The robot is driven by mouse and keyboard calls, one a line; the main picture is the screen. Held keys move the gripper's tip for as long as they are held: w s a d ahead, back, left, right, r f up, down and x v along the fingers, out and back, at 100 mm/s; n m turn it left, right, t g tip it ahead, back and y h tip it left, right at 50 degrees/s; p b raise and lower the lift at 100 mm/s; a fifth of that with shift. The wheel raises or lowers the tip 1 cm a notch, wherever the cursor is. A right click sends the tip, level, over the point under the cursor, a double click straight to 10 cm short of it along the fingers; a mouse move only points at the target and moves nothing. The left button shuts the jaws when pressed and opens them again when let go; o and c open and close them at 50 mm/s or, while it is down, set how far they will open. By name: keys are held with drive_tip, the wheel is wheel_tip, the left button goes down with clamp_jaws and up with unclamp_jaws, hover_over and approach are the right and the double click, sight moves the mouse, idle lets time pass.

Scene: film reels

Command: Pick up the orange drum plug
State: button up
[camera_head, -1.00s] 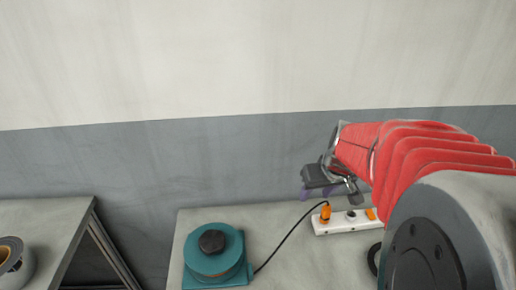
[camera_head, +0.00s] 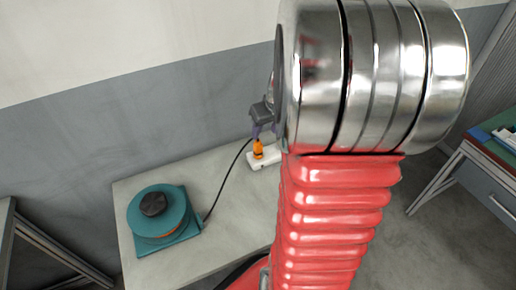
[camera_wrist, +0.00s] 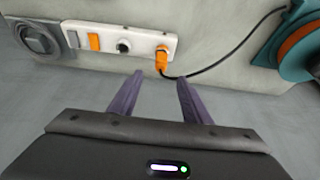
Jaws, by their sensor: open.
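The orange plug (camera_head: 258,150) stands in a white power strip (camera_head: 266,161) on the grey table, with a black cable leading to the teal drum (camera_head: 158,215). In the wrist view the orange plug (camera_wrist: 162,60) sits at the right end of the strip (camera_wrist: 110,40), beyond and between the fingertip lines. My gripper (camera_wrist: 158,80) is open and empty, its two purple fingers apart and short of the plug. In the head view my gripper (camera_head: 263,130) shows just above the plug, partly hidden behind my arm.
The black cable (camera_head: 227,173) runs over the table (camera_head: 150,268) from drum to plug. The strip also carries an orange switch (camera_wrist: 94,41) and a black round socket (camera_wrist: 123,47). A dark grey device (camera_wrist: 40,40) lies beyond its left end. A second bench (camera_head: 495,165) stands at right.

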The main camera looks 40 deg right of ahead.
sight(258, 144)
drive_tip(key=shift+x, duration=3.7)
drive_tip(key=shift+w, duration=0.1)
drive_tip(key=shift+x, duration=2.55)
drive_tip(key=shift+w, duration=0.1)
drive_tip(key=shift+c, duration=0.6)
clamp_jaws()
